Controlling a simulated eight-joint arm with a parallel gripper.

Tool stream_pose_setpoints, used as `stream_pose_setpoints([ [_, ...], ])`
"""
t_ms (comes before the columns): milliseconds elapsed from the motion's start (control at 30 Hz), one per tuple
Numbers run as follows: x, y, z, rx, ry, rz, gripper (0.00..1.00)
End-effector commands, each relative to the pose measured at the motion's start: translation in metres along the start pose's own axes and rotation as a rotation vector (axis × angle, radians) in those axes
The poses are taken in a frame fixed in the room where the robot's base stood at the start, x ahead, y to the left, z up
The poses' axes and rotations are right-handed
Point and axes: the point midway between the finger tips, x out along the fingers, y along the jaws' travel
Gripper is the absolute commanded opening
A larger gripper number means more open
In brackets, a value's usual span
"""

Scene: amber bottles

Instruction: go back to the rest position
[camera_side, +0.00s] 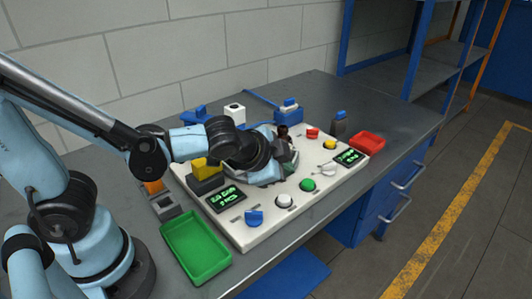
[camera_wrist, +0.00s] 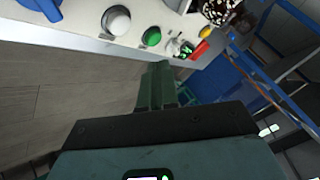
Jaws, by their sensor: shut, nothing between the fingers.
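My gripper (camera_wrist: 160,72) shows in the wrist view as two dark green fingers side by side, shut with nothing between them. In the side view my gripper (camera_side: 291,163) is low over the middle of the white control panel (camera_side: 259,232), partly hidden by my own wrist. I cannot tell its exact height above the panel. A dark brown bottle (camera_side: 283,131) stands just behind it in the side view. A brown, speckled round thing (camera_wrist: 219,9) is at the top of the wrist view, cut by the edge.
The panel carries a green button (camera_side: 308,185), a white button (camera_side: 285,201), a blue knob (camera_side: 254,217) and two lit displays. A green tray (camera_side: 196,247) lies at the near left, a red tray (camera_side: 367,143) at the right. Blue shelving (camera_side: 416,50) stands beyond the bench.

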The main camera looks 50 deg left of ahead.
Motion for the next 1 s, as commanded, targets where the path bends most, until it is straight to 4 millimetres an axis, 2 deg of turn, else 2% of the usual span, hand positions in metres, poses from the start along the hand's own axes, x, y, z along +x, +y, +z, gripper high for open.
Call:
stream_pose_setpoints([
  [367, -0.003, -0.004, 0.004, -0.034, -0.011, 0.005, 0.0],
  [467, -0.01, -0.013, 0.015, -0.119, -0.036, 0.022, 0.0],
  [700, -0.04, -0.035, 0.05, -0.445, -0.11, 0.082, 0.0],
  [833, -0.055, -0.04, 0.063, -0.591, -0.131, 0.108, 0.0],
  [1000, -0.065, -0.041, 0.071, -0.693, -0.143, 0.127, 0.0],
])
